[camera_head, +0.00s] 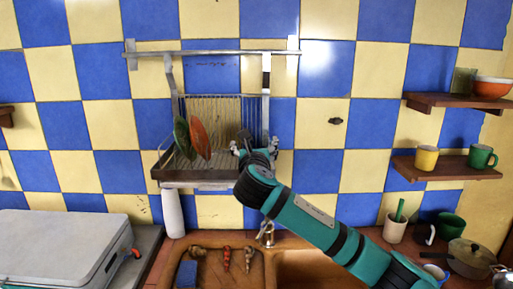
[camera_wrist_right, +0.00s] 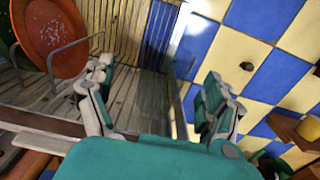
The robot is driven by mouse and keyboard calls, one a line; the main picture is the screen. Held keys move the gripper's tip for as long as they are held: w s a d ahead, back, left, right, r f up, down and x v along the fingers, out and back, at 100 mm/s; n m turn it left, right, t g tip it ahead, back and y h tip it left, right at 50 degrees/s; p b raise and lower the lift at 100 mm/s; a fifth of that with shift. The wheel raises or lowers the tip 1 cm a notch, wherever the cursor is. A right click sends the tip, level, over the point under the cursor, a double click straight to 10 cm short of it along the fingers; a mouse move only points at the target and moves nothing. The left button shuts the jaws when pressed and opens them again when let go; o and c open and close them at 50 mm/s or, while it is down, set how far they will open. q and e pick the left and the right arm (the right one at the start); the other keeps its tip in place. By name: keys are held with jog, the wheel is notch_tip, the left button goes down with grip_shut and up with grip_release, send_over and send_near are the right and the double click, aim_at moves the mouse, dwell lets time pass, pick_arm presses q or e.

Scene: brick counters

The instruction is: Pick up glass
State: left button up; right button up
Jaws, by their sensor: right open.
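My right gripper (camera_head: 254,146) is at the right part of the wall dish rack (camera_head: 166,176), with its arm coming up from the lower right. In the right wrist view the right gripper (camera_wrist_right: 158,72) is open, its two fingers spread over the rack's slats and wire side. A faint see-through upright shape shows between and beyond the fingers; I cannot tell whether it is a glass. A greenish see-through glass-like cup (camera_head: 463,82) stands on the upper right shelf, far from the gripper. My left gripper is not in view.
Green and orange plates (camera_head: 199,137) stand in the rack, left of the gripper. A rail (camera_head: 210,52) runs above. Yellow (camera_head: 426,157) and green (camera_head: 482,156) mugs stand on the lower shelf (camera_head: 450,171). A sink with a tap (camera_head: 267,234) lies below.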

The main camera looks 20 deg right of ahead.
aim_at(257, 144)
jog(key=p+x, duration=0.1)
jog(key=x, duration=0.1)
jog(key=d+p+x, duration=0.1)
jog(key=x, duration=0.1)
jog(key=shift+w+p, duration=0.3)
jog(key=shift+p, duration=0.05)
jog(key=shift+w+d+f, duration=0.1)
jog(key=shift+w+f, duration=0.05)
jog(key=shift+w, duration=0.2)
jog(key=shift+s, duration=0.1)
jog(key=c, duration=1.5)
